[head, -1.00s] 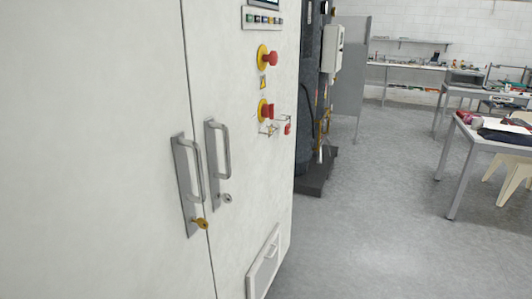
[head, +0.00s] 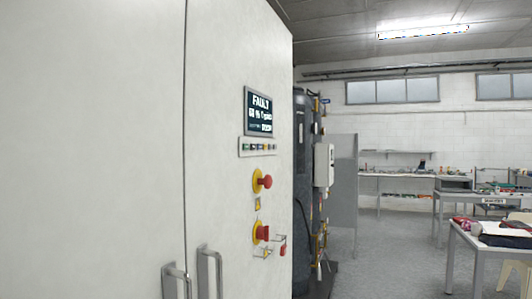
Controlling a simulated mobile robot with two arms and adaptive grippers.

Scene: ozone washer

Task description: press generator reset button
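A tall white cabinet (head: 90,140) fills the left and middle of the head view. On its right door a dark display (head: 258,111) reads "FAULT", with smaller lines I cannot fully read. A strip of small coloured buttons (head: 258,147) sits just below the display. Which of them is the reset button I cannot tell. Below the strip is a red mushroom button (head: 265,181) on a yellow base. Lower is a red switch (head: 262,232) on a yellow plate, with a small red padlock-like piece (head: 283,247) beside it. Neither of my grippers is in view.
Two metal door handles (head: 208,272) stick out at the bottom. A dark tank (head: 305,170) with a white box (head: 324,165) stands behind the cabinet. A cluttered table (head: 490,235) is at right. Grey floor between them is open.

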